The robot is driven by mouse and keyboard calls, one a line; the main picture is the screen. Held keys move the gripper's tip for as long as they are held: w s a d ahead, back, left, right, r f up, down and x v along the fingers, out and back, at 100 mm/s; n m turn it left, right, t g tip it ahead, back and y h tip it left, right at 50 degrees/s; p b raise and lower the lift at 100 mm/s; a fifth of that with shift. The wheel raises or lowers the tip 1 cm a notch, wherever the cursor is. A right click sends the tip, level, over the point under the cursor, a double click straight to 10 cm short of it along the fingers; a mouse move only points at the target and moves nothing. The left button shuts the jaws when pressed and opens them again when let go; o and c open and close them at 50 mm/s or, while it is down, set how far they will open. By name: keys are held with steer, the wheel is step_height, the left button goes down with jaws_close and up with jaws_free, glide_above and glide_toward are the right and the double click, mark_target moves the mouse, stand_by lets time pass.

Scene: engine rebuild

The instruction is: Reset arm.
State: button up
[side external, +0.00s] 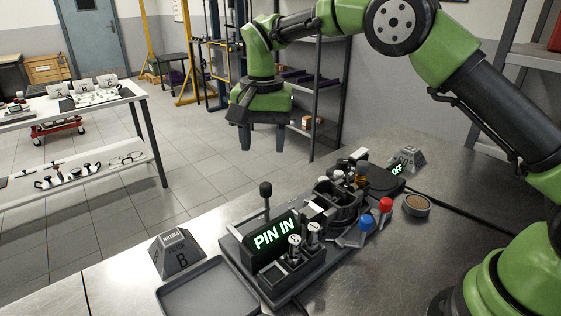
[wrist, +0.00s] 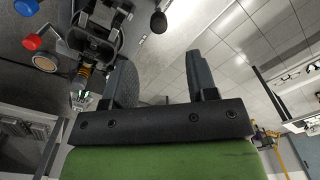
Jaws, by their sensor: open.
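My gripper (side external: 263,138) hangs from the green arm above and behind the bench fixture in the side view, its dark fingers pointing down. The two fingers stand apart with nothing between them. In the wrist view my gripper (wrist: 163,85) shows the same wide gap, with bench and floor behind it. My arm is raised and bent, clear of the fixture (side external: 284,283). The fixture carries a lit "PIN IN" display (side external: 274,236).
Red and blue knobs (side external: 386,204) stand right of the fixture, near a round brown-topped dish (side external: 416,205). A white table (side external: 70,108) stands far left.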

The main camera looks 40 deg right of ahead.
steer(key=s+d+r+n+t+y, duration=0.1)
steer(key=s+d+r+n+t, duration=0.2)
steer(key=s+r, duration=1)
steer(key=s+d+f+n+t, duration=0.1)
steer(key=s+t, duration=0.3)
steer(key=s, duration=1)
steer(key=shift+d+n+y, duration=0.4)
steer(key=shift+d, duration=0.05)
